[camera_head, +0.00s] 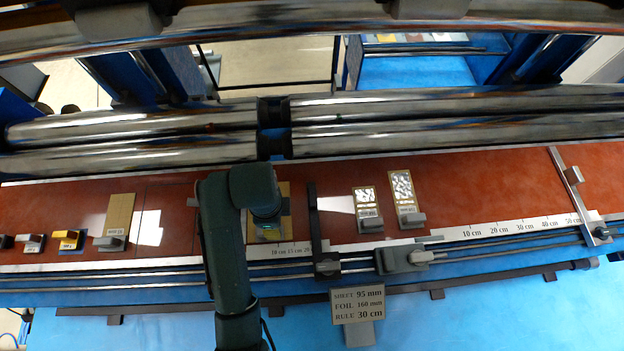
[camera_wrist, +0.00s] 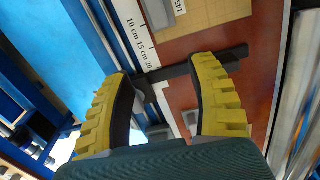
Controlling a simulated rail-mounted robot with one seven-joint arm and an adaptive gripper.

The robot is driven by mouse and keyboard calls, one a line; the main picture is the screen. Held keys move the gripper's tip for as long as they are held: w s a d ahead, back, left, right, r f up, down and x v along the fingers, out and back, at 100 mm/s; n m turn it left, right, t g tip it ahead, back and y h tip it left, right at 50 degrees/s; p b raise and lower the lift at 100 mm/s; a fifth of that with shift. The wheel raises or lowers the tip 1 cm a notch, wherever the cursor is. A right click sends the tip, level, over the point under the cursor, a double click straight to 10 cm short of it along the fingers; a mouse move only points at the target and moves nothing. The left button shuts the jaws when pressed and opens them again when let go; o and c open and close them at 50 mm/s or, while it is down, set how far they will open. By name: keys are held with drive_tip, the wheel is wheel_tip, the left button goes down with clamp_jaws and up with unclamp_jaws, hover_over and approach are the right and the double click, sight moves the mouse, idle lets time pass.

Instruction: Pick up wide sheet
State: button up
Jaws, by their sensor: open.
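Two tan sheets with small grey blocks lie on the red-brown table. One sheet (camera_head: 122,201) is at the left. The other sheet (camera_head: 285,195) is partly hidden behind my gripper (camera_head: 266,232) and also shows at the top of the wrist view (camera_wrist: 205,22), with a printed label and a grey block. I cannot tell for sure which one is the wide sheet. In the wrist view my gripper (camera_wrist: 163,76) has its yellow-padded fingers spread, with nothing held between them. A dark bar lies beyond the fingertips there, and the sheet is beyond that bar.
A dark upright stop bar (camera_head: 315,225) stands right of the sheet near my gripper. Two speckled pieces (camera_head: 364,199) (camera_head: 402,188) with grey blocks lie further right. A ruler strip (camera_head: 500,228) runs along the front edge. Large metal rollers (camera_head: 450,105) span the back. A sign (camera_head: 358,305) hangs in front.

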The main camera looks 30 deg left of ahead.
drive_tip(key=shift+n, duration=0.4)
drive_tip(key=a+f+b, duration=0.1)
drive_tip(key=f, duration=0.2)
drive_tip(key=s+a+f+b, duration=0.1)
drive_tip(key=f+b, duration=0.1)
drive_tip(key=f, duration=0.2)
drive_tip(key=s+a+f+b, duration=0.1)
drive_tip(key=f, duration=0.3)
drive_tip(key=shift+s+a+b, duration=0.1)
drive_tip(key=shift+a+b, duration=0.05)
drive_tip(key=shift+b, duration=0.15)
drive_tip(key=f, duration=0.6)
drive_tip(key=shift+w+a, duration=0.25)
drive_tip(key=shift+w, duration=0.05)
clamp_jaws()
